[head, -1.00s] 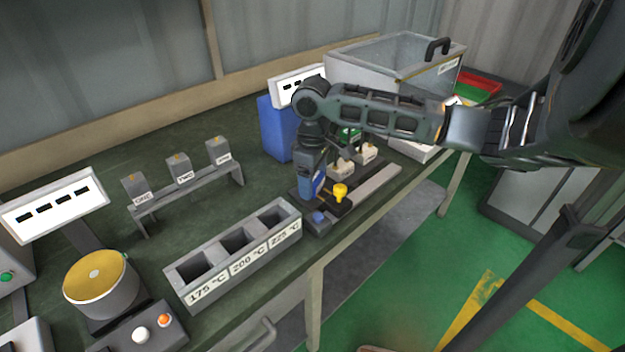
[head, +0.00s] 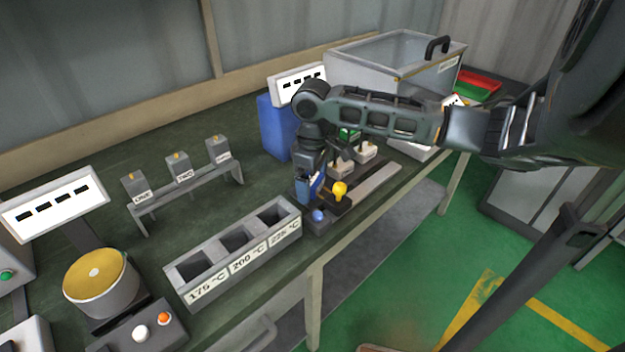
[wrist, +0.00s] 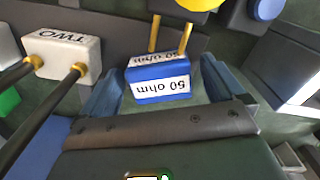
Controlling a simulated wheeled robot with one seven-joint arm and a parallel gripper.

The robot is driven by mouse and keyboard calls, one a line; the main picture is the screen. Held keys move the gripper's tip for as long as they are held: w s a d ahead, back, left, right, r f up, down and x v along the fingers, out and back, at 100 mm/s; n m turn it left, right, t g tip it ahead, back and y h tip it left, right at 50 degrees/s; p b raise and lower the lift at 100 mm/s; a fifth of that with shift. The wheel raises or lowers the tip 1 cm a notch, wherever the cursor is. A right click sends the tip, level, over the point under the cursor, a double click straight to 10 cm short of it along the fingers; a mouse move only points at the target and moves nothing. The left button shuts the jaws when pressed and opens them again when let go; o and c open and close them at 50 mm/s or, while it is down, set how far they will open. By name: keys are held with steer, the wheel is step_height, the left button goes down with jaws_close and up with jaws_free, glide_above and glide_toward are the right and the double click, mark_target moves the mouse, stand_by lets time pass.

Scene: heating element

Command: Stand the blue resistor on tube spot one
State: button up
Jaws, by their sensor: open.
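The blue resistor (wrist: 160,75) is a small block with a white "50 ohm" label and two brass pins. In the wrist view it sits between the two fingers of my gripper (wrist: 160,90), which are apart with gaps beside the block. In the head view my gripper (head: 310,188) points down over the bench and largely hides the resistor. A grey rack (head: 190,190) at the left carries blocks with labels, one reading ONE (head: 136,186).
A three-slot block (head: 240,262) marked with temperatures is in front-left of my gripper. A yellow knob (head: 340,189) and blue button (head: 318,216) are close beside the gripper. A blue box (head: 276,128) stands behind it. Bench between rack and slot block is clear.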

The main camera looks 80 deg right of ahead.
mark_target(312, 178)
step_height(312, 178, up, 12)
steer(key=w+a+r+n+t+y, duration=0.1)
steer(key=w+a+r+t+y, duration=0.2)
steer(key=w+a+t, duration=1.05)
steer(key=w+a+r+m+y, duration=0.1)
steer(key=w+a+r, duration=0.1)
steer(key=w+a, duration=0.6)
steer(key=w+a+r+m+y, duration=0.15)
steer(key=w+a, duration=0.25)
steer(key=a, duration=0.8)
steer(key=s+a+f+m+t+h, duration=0.1)
steer(key=s+a+f+h, duration=0.2)
steer(key=s, duration=0.4)
steer(key=s+a+f+m+h, duration=0.1)
steer(key=s+a+f+m, duration=0.1)
steer(key=s+f, duration=0.35)
steer(key=s+a+f+m+t+h, duration=0.1)
steer(key=s+a+f+h, duration=0.15)
steer(key=s, duration=0.55)
steer(key=s+d+r+n, duration=0.1)
steer(key=s+d+n, duration=0.1)
steer(key=s, duration=0.8)
steer(key=s+d+r+n+y, duration=0.1)
steer(key=s+d+n, duration=0.2)
steer(key=s, duration=0.7)
steer(key=shift+s+n+g+b, duration=0.25)
steer(key=shift+n+g+b, duration=0.15)
steer(key=shift+n, duration=0.75)
